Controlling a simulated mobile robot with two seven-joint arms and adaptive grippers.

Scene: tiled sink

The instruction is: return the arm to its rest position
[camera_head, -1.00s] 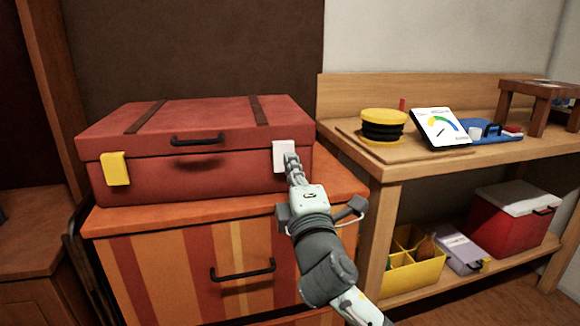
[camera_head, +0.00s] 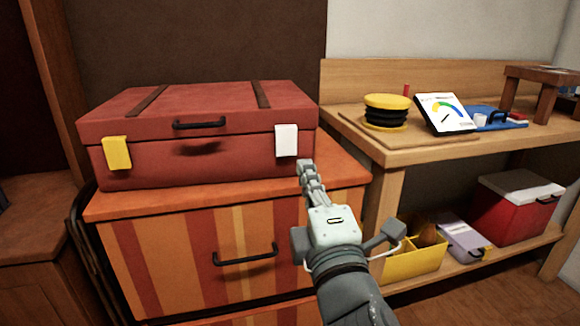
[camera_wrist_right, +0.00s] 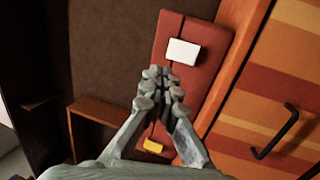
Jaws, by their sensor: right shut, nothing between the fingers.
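My right gripper (camera_head: 306,168) is shut and empty. In the head view it is in front of the striped cabinet, just below and right of the white latch (camera_head: 286,140) on the red suitcase (camera_head: 235,160). It looks apart from the latch. In the right wrist view the shut fingers (camera_wrist_right: 160,80) show in front of the suitcase (camera_wrist_right: 205,70), with the white latch (camera_wrist_right: 184,51) beyond the fingertips and the yellow latch (camera_wrist_right: 153,146) partly behind the fingers. My left gripper is not in view.
The suitcase lies closed on a striped cabinet (camera_head: 130,265) with a black drawer handle (camera_head: 245,255). On the right a wooden workbench (camera_head: 440,150) holds a yellow-and-black round object (camera_head: 386,112) and a gauge panel (camera_head: 445,113). A yellow bin (camera_head: 410,266) and a red cooler (camera_head: 505,215) sit on its lower shelf.

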